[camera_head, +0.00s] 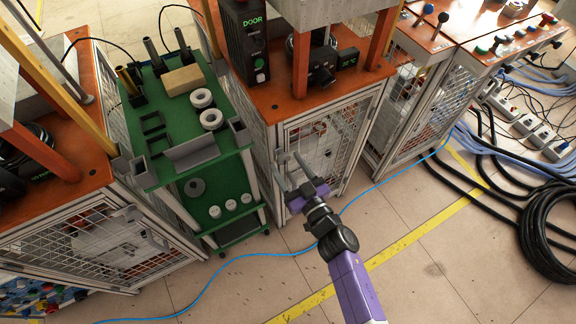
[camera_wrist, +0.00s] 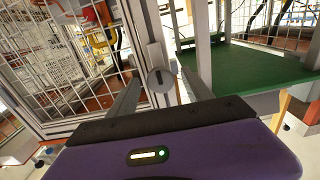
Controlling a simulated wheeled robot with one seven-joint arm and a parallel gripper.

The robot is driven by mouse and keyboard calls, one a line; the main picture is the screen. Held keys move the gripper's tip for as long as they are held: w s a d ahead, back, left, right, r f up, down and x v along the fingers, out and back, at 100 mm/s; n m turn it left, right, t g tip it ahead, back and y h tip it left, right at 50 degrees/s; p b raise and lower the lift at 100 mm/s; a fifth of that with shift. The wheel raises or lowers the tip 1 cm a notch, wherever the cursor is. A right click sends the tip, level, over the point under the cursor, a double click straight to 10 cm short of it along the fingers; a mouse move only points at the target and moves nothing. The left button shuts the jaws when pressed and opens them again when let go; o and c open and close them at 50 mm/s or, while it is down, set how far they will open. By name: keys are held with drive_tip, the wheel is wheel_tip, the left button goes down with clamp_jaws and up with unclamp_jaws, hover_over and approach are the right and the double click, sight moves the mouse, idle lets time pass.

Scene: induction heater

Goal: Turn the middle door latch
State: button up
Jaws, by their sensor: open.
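The middle door (camera_head: 325,140) is a mesh panel in a pale metal frame under the orange worktop, and it looks shut. My gripper (camera_head: 289,160) is at the upper left part of this door, by its frame post. The knob has a dark slot and sits on the frame post. I see gaps between the fingers and the knob; its depth between them is hard to tell. In the head view the gripper hides the latch.
A green cart (camera_head: 190,130) with rings and a box stands left of the door; its green shelf (camera_wrist: 250,66) also shows in the wrist view. A blue cable (camera_head: 250,256) crosses the floor. A black hose coil (camera_head: 550,235) lies at right.

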drive_tip(key=shift+c, duration=0.2)
clamp_jaws()
drive_tip(key=shift+n, duration=0.3)
drive_tip(key=n, duration=0.3)
drive_tip(key=shift+n, duration=0.4)
drive_tip(key=n+b, duration=0.1)
drive_tip(key=n, duration=0.3)
drive_tip(key=shift+n, duration=0.3)
drive_tip(key=n+b, duration=0.1)
drive_tip(key=n, duration=0.3)
drive_tip(key=shift+n+b, duration=0.65)
drive_tip(key=shift+n, duration=1.85)
drive_tip(key=shift+r, duration=0.1)
